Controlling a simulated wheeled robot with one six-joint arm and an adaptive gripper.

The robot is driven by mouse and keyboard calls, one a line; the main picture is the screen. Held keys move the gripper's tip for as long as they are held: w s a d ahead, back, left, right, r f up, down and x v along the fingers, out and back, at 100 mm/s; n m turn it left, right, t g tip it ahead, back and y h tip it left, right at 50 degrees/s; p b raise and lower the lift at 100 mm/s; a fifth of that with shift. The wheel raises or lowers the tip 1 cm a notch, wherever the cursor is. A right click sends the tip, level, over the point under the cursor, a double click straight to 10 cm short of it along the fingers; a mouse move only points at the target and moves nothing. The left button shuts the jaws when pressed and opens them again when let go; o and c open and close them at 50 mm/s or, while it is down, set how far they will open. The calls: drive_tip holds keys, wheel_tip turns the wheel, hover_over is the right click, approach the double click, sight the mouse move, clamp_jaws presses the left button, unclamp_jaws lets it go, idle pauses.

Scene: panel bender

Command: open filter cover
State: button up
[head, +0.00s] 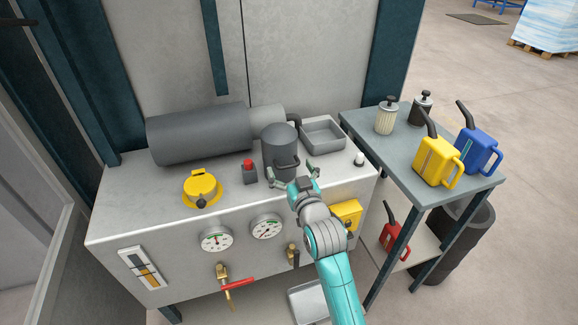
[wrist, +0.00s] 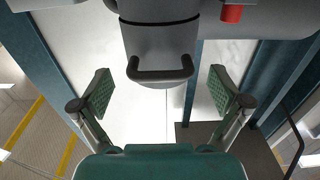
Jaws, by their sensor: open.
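The filter cover looks to be the dark grey upright cylinder (head: 279,140) on the metal bench top. It has a dark bar handle (head: 290,163) on its front side and appears closed. In the wrist view, the handle (wrist: 160,75) shows centred between my fingers, on the grey cylinder body (wrist: 160,42). My gripper (head: 294,174) is open and empty, just in front of the handle. In the wrist view, the two green finger pads of my gripper (wrist: 161,92) stand wide apart, one on each side of the handle and not touching it.
A red button on a grey box (head: 249,170) and a yellow filler cap (head: 203,188) stand left of the cylinder. A large grey motor (head: 200,133) lies behind. A grey tray (head: 323,134) is at back right. A side table (head: 400,145) holds filters and jugs.

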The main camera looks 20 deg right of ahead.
drive_tip(key=shift+w, duration=0.5)
